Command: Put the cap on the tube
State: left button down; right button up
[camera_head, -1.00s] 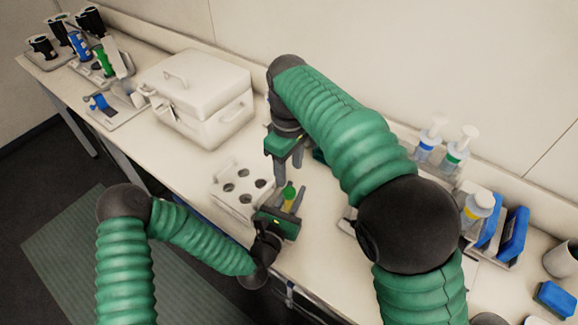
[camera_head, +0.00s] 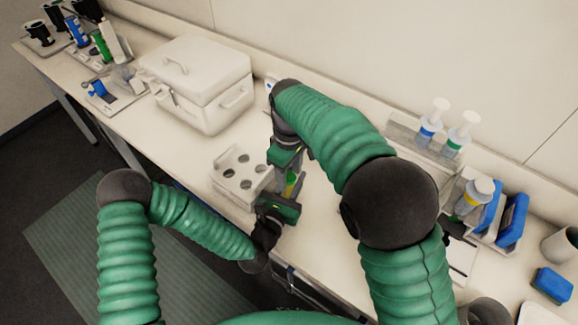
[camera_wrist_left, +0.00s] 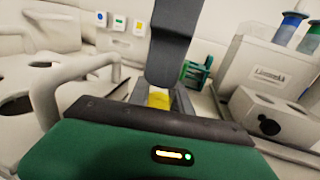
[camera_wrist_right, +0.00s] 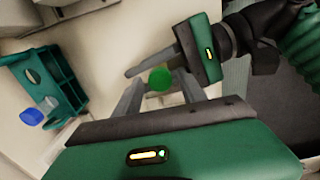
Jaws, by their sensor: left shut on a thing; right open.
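My left gripper (camera_head: 289,190) is shut on an upright tube (camera_head: 291,180) beside the white rack and holds it by its body. Yellow on the tube shows between the fingers in the left wrist view (camera_wrist_left: 158,98). A round green cap (camera_wrist_right: 160,79) is seen from above at the tube's top; whether it is fully seated cannot be told. My right gripper (camera_wrist_right: 157,92) is open, pointing down, its fingers on either side of the green cap. In the head view, the right gripper (camera_head: 286,172) hides most of the tube's upper end.
A white rack (camera_head: 240,178) with several empty holes stands just left of the grippers. A teal rack (camera_wrist_right: 45,80) with a blue-topped item (camera_wrist_right: 31,118) stands nearby. A white box (camera_head: 200,80) sits behind left. Pump bottles (camera_head: 430,125) stand at the right back.

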grip_shut()
dwell(0.3)
jog(key=m, duration=0.6)
jog(key=shift+o, duration=0.3)
grip_release()
